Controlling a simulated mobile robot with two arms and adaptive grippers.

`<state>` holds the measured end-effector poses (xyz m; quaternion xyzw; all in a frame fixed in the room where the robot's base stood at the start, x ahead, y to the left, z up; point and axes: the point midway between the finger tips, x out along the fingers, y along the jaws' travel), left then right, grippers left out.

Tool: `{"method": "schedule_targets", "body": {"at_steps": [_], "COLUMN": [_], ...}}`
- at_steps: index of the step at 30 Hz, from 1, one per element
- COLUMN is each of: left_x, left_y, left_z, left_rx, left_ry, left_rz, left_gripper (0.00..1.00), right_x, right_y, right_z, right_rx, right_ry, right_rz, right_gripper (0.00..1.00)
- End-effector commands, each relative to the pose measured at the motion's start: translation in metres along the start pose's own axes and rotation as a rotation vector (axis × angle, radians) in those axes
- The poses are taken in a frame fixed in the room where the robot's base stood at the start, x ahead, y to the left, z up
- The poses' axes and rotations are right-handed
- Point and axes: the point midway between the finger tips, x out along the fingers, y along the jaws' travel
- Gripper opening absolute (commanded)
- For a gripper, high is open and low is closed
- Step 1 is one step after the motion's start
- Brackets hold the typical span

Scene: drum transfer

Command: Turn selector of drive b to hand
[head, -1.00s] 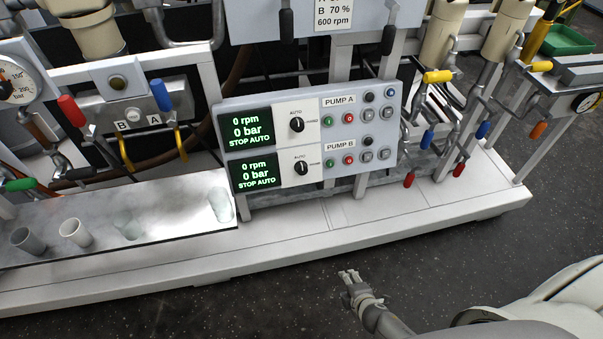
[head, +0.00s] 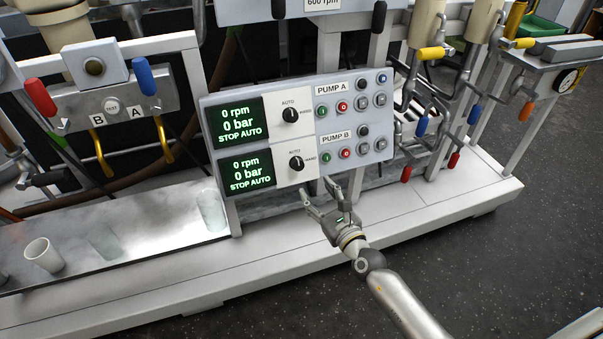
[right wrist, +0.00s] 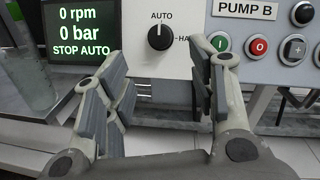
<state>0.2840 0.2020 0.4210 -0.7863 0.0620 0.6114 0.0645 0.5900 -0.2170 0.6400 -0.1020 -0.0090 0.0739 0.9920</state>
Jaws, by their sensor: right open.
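The selector of drive B (head: 296,163) is a black round knob with a white mark on the lower white plate of the control panel, labelled AUTO and HAND. Its screen (head: 245,171) reads 0 rpm, 0 bar, STOP AUTO. In the right wrist view the knob (right wrist: 161,36) shows ahead, between and beyond the fingertips, its mark pointing up near AUTO. My right gripper (head: 327,192) is open and empty, just below the panel and apart from the knob; its spread fingers also show in the right wrist view (right wrist: 165,72). My left gripper is out of view.
The similar pump A selector (head: 291,116) sits directly above. Green and red buttons (head: 335,157) lie right of the lower knob. A white ledge (head: 260,265) runs below the panel. Cups (head: 42,254) stand on the tray at left. Colored valve levers (head: 422,125) are at right.

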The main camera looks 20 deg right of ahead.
Motion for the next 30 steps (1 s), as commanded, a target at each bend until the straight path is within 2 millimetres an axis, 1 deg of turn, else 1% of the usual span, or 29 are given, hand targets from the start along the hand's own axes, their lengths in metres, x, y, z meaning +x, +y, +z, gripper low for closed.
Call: {"method": "schedule_targets", "body": {"at_steps": [5,12,15,21,25,30], "left_x": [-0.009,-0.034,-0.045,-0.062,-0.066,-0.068], "left_y": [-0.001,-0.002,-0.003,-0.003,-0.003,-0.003], "left_z": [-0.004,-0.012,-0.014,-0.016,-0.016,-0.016], "left_rx": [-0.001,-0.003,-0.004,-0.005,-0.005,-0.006], "left_ry": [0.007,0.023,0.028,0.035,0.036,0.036], "left_rz": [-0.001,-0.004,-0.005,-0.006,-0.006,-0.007], "left_gripper": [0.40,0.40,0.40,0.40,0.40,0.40], "right_x": [0.026,0.066,0.080,0.095,0.100,0.100], "right_y": [0.000,0.000,0.000,0.000,0.000,0.000], "right_z": [0.000,-0.002,-0.002,-0.002,-0.001,-0.001], "right_rx": [0.005,0.006,0.006,0.007,0.007,0.007], "right_ry": [-0.001,0.001,0.001,0.002,0.002,0.002], "right_rz": [-0.001,-0.001,-0.001,0.000,0.000,0.000], "right_gripper": [0.52,0.52,0.52,0.52,0.52,0.52]}}
